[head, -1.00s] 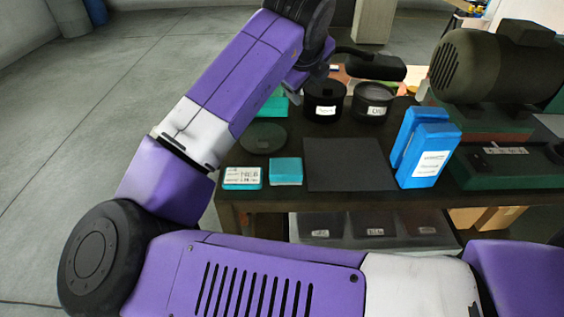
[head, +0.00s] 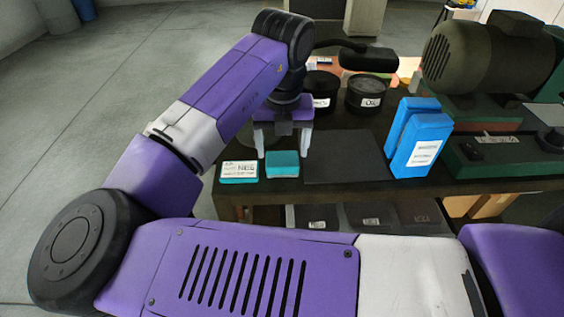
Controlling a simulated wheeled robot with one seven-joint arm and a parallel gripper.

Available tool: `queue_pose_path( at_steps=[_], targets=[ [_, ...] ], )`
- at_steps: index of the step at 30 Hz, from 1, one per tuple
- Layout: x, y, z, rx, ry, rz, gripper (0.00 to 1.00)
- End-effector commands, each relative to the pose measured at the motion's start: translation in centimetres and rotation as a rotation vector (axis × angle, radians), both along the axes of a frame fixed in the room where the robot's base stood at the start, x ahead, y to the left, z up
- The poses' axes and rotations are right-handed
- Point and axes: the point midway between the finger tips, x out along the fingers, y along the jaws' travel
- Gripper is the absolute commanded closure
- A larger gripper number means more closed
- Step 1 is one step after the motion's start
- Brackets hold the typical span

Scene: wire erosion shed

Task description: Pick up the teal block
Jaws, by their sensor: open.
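A teal block (head: 282,169) with a plain dark teal front lies near the front edge of the dark table, at the centre of the head view. My gripper (head: 283,146) is open, its two pale fingers pointing down and spread apart. It is empty. In the picture the fingers are just behind and above the block, about as far apart as the block is wide, and seem not to touch it. Their exact height over the table is hard to tell.
A teal box with a white label (head: 239,171) lies close to the block's left. A dark mat (head: 345,157) is to its right, then blue boxes (head: 421,143). Two black round tins (head: 366,95) stand behind. A dark green machine (head: 500,70) is at the right.

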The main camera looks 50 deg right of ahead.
Motion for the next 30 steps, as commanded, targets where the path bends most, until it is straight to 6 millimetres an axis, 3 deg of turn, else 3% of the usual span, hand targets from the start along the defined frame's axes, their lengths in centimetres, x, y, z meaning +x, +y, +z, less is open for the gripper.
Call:
queue_pose_path(
  at_steps=[6, 16, 23, 30],
  targets=[
    [0.2, -0.2, -3.0, 0.000, 0.002, 0.003, 0.25],
    [0.3, -0.3, -3.7, 0.000, 0.000, 0.002, 0.25],
    [0.3, -0.3, -3.6, 0.000, 0.000, 0.002, 0.71],
    [0.3, -0.3, -3.6, 0.000, 0.000, 0.002, 0.74]
  ],
)
